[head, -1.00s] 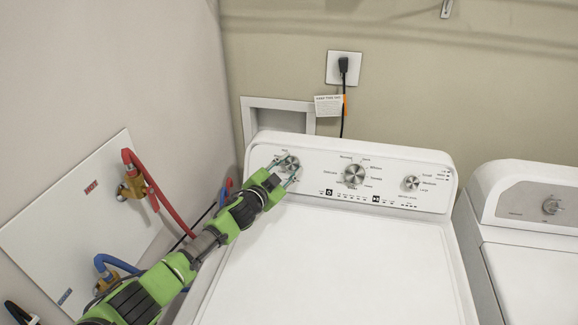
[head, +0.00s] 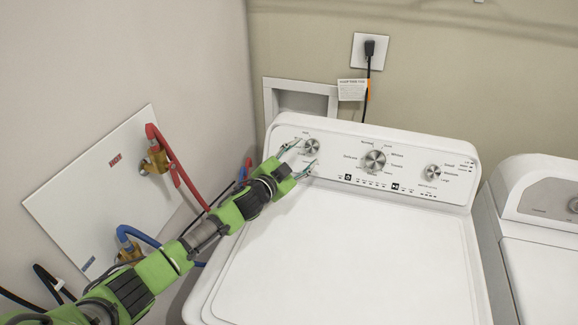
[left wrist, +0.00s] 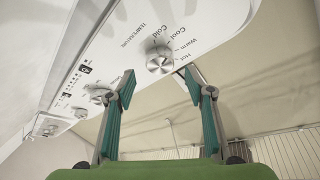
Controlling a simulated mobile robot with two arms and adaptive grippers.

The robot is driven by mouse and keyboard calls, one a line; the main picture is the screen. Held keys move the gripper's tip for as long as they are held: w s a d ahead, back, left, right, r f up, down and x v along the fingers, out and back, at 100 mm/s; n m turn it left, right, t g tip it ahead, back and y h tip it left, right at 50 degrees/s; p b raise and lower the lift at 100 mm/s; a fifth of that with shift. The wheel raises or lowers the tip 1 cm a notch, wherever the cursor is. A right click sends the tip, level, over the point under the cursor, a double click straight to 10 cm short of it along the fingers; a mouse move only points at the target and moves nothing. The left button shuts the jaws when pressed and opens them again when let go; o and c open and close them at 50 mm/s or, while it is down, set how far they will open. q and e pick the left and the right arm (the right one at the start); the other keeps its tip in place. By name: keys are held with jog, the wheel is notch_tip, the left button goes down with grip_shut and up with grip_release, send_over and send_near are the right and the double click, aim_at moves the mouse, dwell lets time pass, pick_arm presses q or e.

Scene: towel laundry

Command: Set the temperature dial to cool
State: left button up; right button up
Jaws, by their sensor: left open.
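The temperature dial (head: 311,146) is a small silver knob at the left end of the white washer's control panel. It also shows in the left wrist view (left wrist: 160,60), with the labels Cold, Cool, Warm and Hot around its rim. I cannot tell where its pointer stands. My left gripper (head: 302,154) is open and empty just in front of the dial. In the left wrist view its two teal-padded fingers (left wrist: 161,86) stand apart, and the dial lies just beyond the gap between their tips. My right gripper is in neither view.
The washer (head: 350,250) has a larger middle dial (head: 374,160) and a right dial (head: 433,172). A second appliance (head: 540,240) stands at the right. Red (head: 175,165) and blue hoses (head: 130,233) run at the left wall, close to my left arm. The washer lid is clear.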

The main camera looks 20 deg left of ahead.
pick_arm(q)
jog(key=v, duration=0.7)
jog(key=shift+s, duration=0.3)
jog(key=shift+a+r, duration=0.1)
jog(key=shift+r, duration=0.05)
